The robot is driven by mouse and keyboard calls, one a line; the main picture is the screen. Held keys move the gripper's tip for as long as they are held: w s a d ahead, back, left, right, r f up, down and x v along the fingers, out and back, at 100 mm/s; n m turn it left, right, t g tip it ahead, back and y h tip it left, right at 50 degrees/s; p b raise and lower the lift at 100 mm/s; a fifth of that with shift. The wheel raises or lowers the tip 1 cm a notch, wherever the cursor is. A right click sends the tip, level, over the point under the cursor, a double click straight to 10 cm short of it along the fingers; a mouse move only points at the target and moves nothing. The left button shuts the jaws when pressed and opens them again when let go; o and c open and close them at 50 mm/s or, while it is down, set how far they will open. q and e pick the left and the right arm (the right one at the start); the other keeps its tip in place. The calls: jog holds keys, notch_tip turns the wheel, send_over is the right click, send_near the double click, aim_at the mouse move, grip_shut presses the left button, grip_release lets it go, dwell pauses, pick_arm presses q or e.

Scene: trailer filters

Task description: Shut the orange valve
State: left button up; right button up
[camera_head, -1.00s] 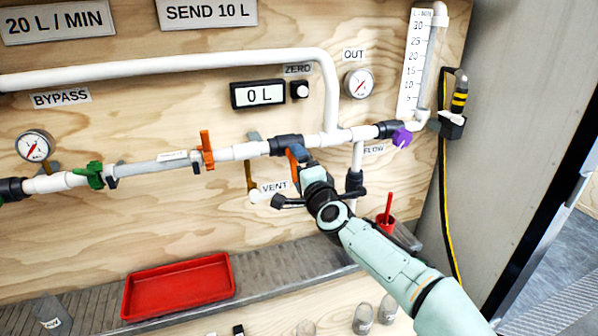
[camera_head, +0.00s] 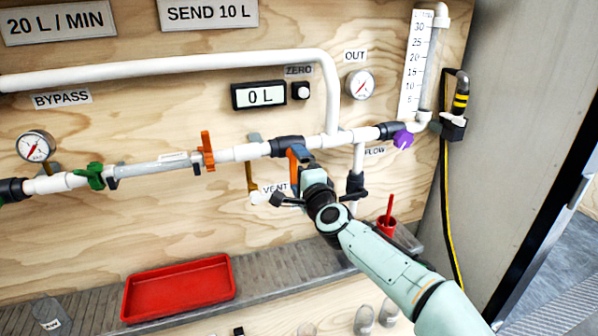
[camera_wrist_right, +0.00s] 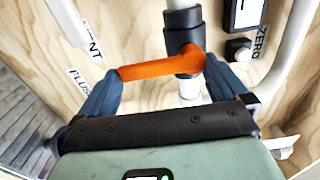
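An orange valve lever (camera_head: 293,162) is attached at a dark fitting (camera_head: 287,146) on the white pipe, partly hidden by my right gripper (camera_head: 302,170). In the right wrist view the orange lever (camera_wrist_right: 150,71) lies lengthwise between the two dark blue fingers of my right gripper (camera_wrist_right: 163,78). The fingers are wide apart, one by the lever's free end and one by its hub. I cannot tell whether they touch it. Another orange handle (camera_head: 207,151) stands upright on the pipe further left. My left gripper is not in view.
A green handle (camera_head: 95,175) and a purple handle (camera_head: 403,138) are on the same pipe. The display (camera_head: 258,95) reads 0 L. A red tray (camera_head: 178,287) lies on the ledge below. A red cup (camera_head: 387,228) stands behind my right arm.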

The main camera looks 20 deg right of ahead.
jog(key=shift+s, duration=0.1)
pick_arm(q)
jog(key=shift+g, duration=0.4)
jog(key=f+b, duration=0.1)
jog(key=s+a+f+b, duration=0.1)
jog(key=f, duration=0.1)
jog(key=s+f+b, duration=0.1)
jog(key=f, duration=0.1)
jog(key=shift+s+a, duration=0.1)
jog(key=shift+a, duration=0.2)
pick_arm(e)
jog(key=s, duration=1.3)
jog(key=shift+d, duration=0.2)
jog(key=shift+s, duration=0.1)
